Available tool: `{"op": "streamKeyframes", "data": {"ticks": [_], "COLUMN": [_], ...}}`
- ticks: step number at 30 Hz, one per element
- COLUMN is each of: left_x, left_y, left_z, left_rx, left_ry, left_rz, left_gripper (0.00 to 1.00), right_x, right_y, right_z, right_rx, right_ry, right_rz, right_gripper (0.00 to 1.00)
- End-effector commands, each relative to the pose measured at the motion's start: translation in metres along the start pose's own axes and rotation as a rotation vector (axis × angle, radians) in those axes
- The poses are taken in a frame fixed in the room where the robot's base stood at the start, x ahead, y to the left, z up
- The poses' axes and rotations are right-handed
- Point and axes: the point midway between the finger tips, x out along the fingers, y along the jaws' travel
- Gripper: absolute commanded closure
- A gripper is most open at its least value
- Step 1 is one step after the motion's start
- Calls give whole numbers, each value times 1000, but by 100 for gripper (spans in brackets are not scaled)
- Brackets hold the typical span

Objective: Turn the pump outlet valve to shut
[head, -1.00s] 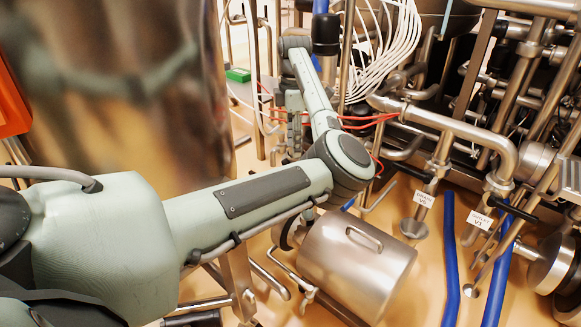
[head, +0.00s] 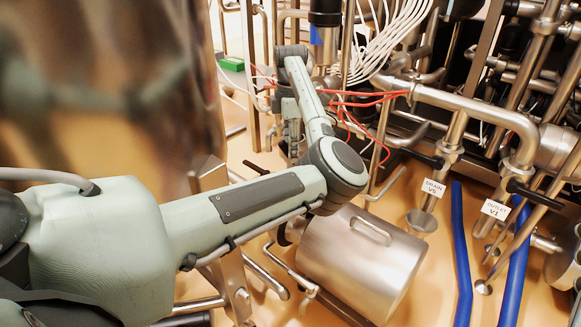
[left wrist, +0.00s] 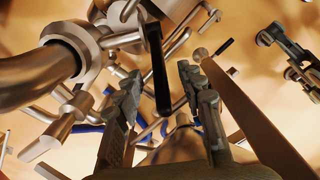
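The OUTLET V1 tag (head: 495,209) hangs at the right of the head view, beside a black valve handle (head: 535,194) on a steel pipe. My left gripper (head: 293,140) points down near the middle of the head view, well left of that tag. In the left wrist view, my left gripper (left wrist: 163,105) has its two fingers apart with nothing held. A black lever handle (left wrist: 157,70) shows in line with the gap between them; I cannot tell its depth or which valve it belongs to. Grey jointed parts (left wrist: 290,58) at the upper right may be my right gripper; their state is unclear.
A DRAIN V5 tag (head: 433,187) and black handle (head: 422,158) are left of the outlet tag. A steel cylinder (head: 362,265) stands below my left forearm. Red cables (head: 365,99) and pipes crowd the gripper's right. A large blurred steel vessel (head: 110,80) fills the upper left.

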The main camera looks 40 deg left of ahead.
Motion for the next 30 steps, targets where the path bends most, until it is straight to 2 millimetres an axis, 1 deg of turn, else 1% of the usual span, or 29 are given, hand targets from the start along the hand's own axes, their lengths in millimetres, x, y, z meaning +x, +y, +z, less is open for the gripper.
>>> {"op": "streamKeyframes", "data": {"ticks": [1, 3, 6, 9, 13, 20, 23, 30], "left_x": [12, 24, 38, 48, 54, 54, 54, 54], "left_y": [0, 0, 0, 0, 0, 0, 0, 0], "left_z": [-1, -1, 0, 0, 0, 0, 0, 0], "left_rx": [0, 1, 1, 1, 0, 0, 0, 0], "left_ry": [3, 2, 3, 1, 1, 0, 0, 0], "left_rz": [-2, -2, -2, -1, 0, 0, 0, 0], "left_gripper": [61, 61, 61, 61, 61, 61, 71, 100], "right_x": [-1, -1, -2, -2, -2, -2, -2, -2], "right_y": [1, 1, 2, 2, 3, 3, 3, 3], "right_z": [-1, -5, -10, -14, -16, -17, -17, -17], "right_rx": [-2, -3, -5, -7, -8, -8, -8, -8], "right_ry": [17, 42, 74, 99, 114, 117, 117, 116], "right_rz": [1, 1, 2, 2, 2, 2, 2, 2], "right_gripper": [100, 100, 100, 100, 100, 100, 100, 100]}}
